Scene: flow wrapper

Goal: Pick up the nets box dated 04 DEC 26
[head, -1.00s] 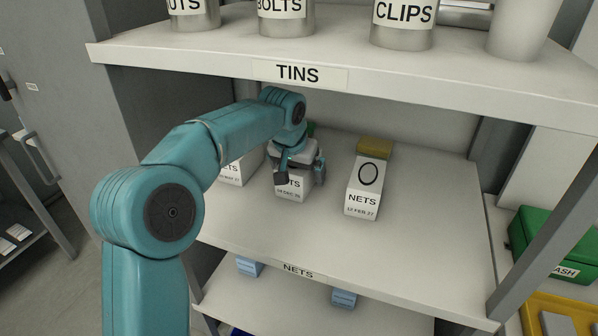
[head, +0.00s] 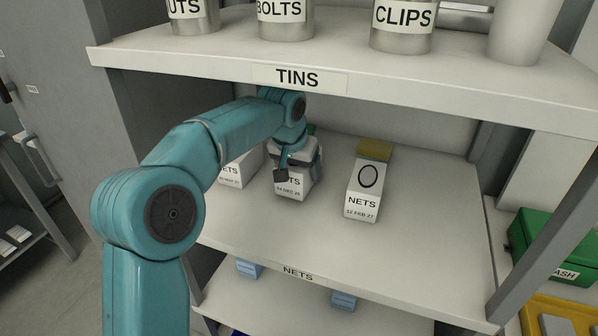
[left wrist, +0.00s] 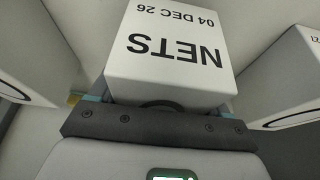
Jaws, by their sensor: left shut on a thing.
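The nets box dated 04 DEC 26 (head: 293,188) is a white box in the middle of three on the shelf marked NETS. Its label reads upside down in the left wrist view (left wrist: 172,50). My left gripper (head: 297,160) reaches down over it from above and is shut on it, with a finger on each side. The gripper and wrist hide the upper part of the box in the head view. The box appears to be at shelf level; I cannot tell whether it is clear of the surface. My right gripper is not in view.
A nets box (head: 234,172) stands close on the left, and another, dated 12 FEB 27 (head: 362,205), stands apart on the right. The TINS shelf (head: 430,87) hangs above my forearm. The NETS shelf (head: 430,215) is bare on its right side.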

